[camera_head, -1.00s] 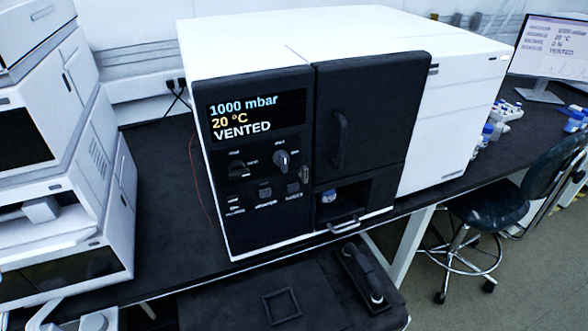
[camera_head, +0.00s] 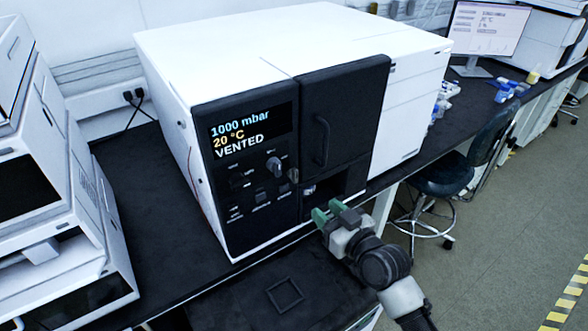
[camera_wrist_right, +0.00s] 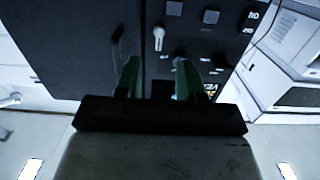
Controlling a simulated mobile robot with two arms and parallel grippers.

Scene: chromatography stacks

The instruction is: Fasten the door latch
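The black door (camera_head: 343,112) with its vertical handle (camera_head: 321,138) looks closed on the front of the white instrument. A small pale latch (camera_head: 293,175) sits at the seam between door and control panel; whether it is fastened I cannot tell. In the right wrist view, which is upside down, the latch (camera_wrist_right: 158,38) shows a round head with a short tail. My right gripper (camera_head: 328,211) has green fingers, open and empty, in front of the niche and below the latch. In the wrist view the gripper (camera_wrist_right: 158,66) points toward the seam. My left gripper is out of view.
The panel's display (camera_head: 240,129) reads 1000 mbar, 20 °C, VENTED. A knob (camera_head: 274,167) and buttons lie left of the latch. White stacked modules (camera_head: 60,200) stand at the left.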

